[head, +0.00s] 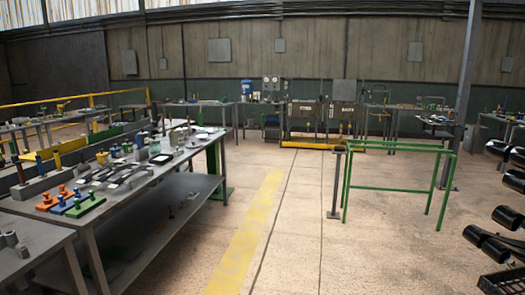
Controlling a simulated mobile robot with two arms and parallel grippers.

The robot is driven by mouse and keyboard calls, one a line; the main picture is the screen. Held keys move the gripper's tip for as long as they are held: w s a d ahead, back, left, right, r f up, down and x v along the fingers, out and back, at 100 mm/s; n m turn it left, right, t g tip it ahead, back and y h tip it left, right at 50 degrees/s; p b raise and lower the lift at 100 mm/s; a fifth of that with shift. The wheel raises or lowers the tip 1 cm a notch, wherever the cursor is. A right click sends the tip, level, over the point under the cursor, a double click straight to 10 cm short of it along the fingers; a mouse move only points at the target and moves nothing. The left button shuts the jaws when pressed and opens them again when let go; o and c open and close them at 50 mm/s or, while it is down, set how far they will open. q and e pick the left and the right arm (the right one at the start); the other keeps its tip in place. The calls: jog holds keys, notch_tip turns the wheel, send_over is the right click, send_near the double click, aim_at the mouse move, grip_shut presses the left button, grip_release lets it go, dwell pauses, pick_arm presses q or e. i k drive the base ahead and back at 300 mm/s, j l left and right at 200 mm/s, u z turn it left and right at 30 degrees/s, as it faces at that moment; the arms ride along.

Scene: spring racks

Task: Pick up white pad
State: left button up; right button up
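No gripper of mine shows in the head view. A long grey workbench (207,178) stands at the left, with many small parts on its top. A small flat pale piece (203,136) lies near the bench's far end; it may be the white pad, but it is too small to tell. Another flat pale piece (161,158) lies nearer along the bench, beside other flat grey and dark pieces.
Orange blocks and pegs (50,200) sit on the near part of the bench. A green frame (395,188) stands on open floor at the right. Black cylinders (510,215) line the right edge. The floor around the yellow strip (245,235) is clear.

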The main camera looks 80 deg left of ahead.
aim_at(176, 153)
jog(key=u, duration=4.3)
